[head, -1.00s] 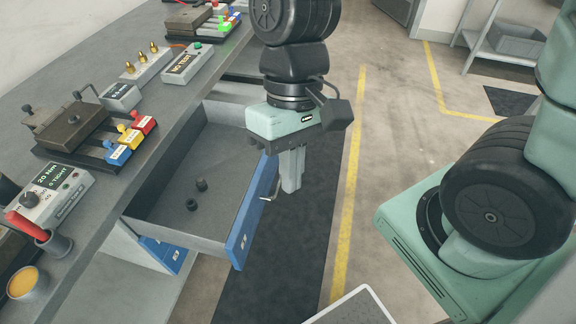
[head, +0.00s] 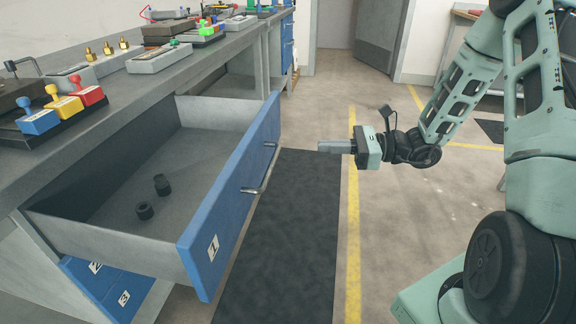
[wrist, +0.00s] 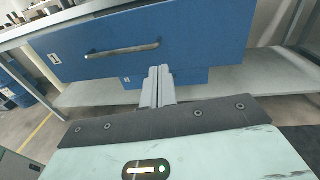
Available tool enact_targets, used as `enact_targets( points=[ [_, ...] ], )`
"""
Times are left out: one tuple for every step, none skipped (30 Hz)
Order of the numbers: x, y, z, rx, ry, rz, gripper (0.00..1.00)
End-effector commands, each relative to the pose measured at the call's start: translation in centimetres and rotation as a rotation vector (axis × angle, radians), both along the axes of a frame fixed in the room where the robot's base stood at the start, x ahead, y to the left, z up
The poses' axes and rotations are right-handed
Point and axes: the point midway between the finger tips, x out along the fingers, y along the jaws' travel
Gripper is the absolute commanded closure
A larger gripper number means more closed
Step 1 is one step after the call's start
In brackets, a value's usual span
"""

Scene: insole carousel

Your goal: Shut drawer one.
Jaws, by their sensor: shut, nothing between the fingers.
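Drawer one (head: 232,200) stands pulled out from the workbench, with a blue front, a "1" label and a grey bar handle (head: 262,170). Inside it lie two small dark cylindrical parts (head: 152,196). My gripper (head: 322,146) is shut and empty, pointing left toward the drawer front from the aisle side, with a gap between. In the wrist view the shut fingers (wrist: 158,72) point at the blue front, and its handle (wrist: 122,49) shows to their upper left.
Drawers two and three (head: 108,284) are closed below. The bench top (head: 190,72) holds blue, yellow and red stamp-like blocks (head: 62,108), brass pieces (head: 107,48) and small instrument boxes. A dark floor mat (head: 285,240) lies clear in front of the drawer.

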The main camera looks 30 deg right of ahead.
Motion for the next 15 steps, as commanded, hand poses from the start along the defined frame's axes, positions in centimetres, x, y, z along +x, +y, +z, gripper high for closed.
enact_targets(
  points=[
    [0.3,-1.2,-1.4,0.024,0.006,-0.045,1.00],
    [0.5,-1.7,-1.6,0.035,0.007,-0.065,1.00],
    [0.7,-2.2,-1.8,0.046,0.009,-0.085,1.00],
    [0.8,-2.5,-1.9,0.051,0.010,-0.095,1.00],
    [0.9,-2.6,-1.9,0.056,0.010,-0.102,1.00],
    [1.0,-2.6,-1.9,0.058,0.011,-0.107,1.00],
    [1.2,-2.4,-1.9,0.059,0.010,-0.108,1.00],
    [1.3,-2.2,-1.9,0.059,0.010,-0.108,1.00],
    [1.6,-1.8,-1.8,0.059,0.010,-0.106,1.00],
    [1.8,-1.4,-1.8,0.058,0.010,-0.105,1.00],
    [2.1,-1.0,-1.9,0.057,0.009,-0.103,1.00],
    [2.5,-0.4,-1.9,0.056,0.010,-0.103,1.00],
    [2.8,0.1,-1.9,0.056,0.010,-0.102,1.00],
    [3.2,0.6,-1.9,0.056,0.009,-0.101,1.00],
    [3.7,1.3,-1.9,0.057,0.009,-0.101,1.00]
  ],
)
